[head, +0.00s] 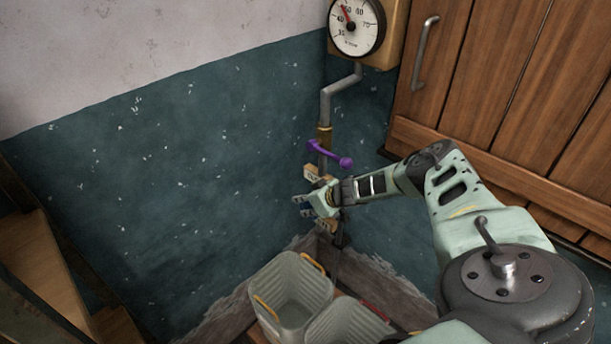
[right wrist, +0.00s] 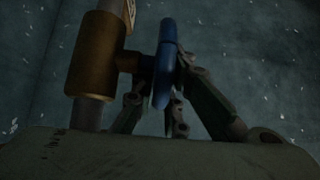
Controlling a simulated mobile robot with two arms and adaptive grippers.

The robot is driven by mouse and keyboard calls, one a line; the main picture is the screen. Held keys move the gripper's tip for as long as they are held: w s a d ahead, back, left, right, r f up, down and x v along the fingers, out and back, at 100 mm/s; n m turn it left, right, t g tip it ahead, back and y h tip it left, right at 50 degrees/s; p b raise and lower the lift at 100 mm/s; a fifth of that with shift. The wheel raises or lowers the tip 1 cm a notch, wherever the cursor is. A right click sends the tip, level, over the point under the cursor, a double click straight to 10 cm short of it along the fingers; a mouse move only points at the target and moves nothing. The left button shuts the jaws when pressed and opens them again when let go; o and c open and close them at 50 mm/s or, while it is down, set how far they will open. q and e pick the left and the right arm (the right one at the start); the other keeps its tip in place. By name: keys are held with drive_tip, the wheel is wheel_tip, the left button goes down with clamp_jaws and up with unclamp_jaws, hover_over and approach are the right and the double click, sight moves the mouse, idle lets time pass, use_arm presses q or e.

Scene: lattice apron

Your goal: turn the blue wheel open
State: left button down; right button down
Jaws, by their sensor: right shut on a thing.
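The blue wheel (right wrist: 167,52) shows nearly edge-on in the right wrist view, joined by a short stem to a brass valve body (right wrist: 97,55) on a vertical pipe. My right gripper (right wrist: 163,98) is shut on the wheel, with fingers on both sides of its lower part. In the head view my right gripper (head: 318,203) is at the pipe in the wall corner, below a purple lever (head: 329,154). It hides most of the wheel there. How far the wheel is turned cannot be told. My left gripper is not in view.
A round gauge (head: 356,25) sits above on the pipe. Pale ribbed bins (head: 290,292) stand below the gripper. A wooden cabinet with a metal handle (head: 424,52) is at right. Wooden steps (head: 40,265) are at left. Open room lies before the teal wall.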

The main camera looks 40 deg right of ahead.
drive_tip(key=shift+d, duration=0.1)
drive_tip(key=c, duration=2)
unclamp_jaws()
drive_tip(key=shift+c, duration=0.2)
drive_tip(key=shift+v, duration=3.7)
